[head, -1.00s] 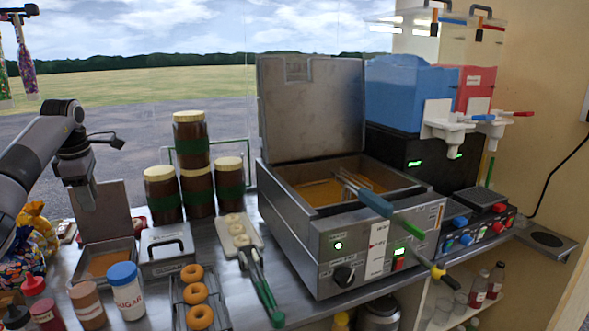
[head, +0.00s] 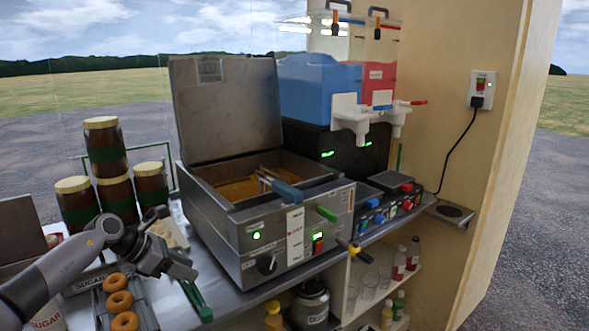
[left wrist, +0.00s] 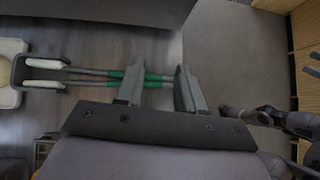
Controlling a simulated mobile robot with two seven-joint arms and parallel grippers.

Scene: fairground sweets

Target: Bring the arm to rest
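My left arm comes in from the left of the head view. Its gripper (head: 186,267) is over the front of the counter, by the green-handled tongs (head: 195,300). In the left wrist view the two fingers (left wrist: 158,92) stand apart with nothing held between them. The tongs' green handles (left wrist: 158,81) pass below the fingers; the metal end points left toward a pale tray (left wrist: 10,75). A dark arm link, probably of my right arm, shows at the right of the wrist view; whether its gripper is open is unclear.
The fryer (head: 265,225) with raised lid stands right of my left gripper. Slush machines (head: 320,90) stand behind. Open ground lies beyond the wall panel at right.

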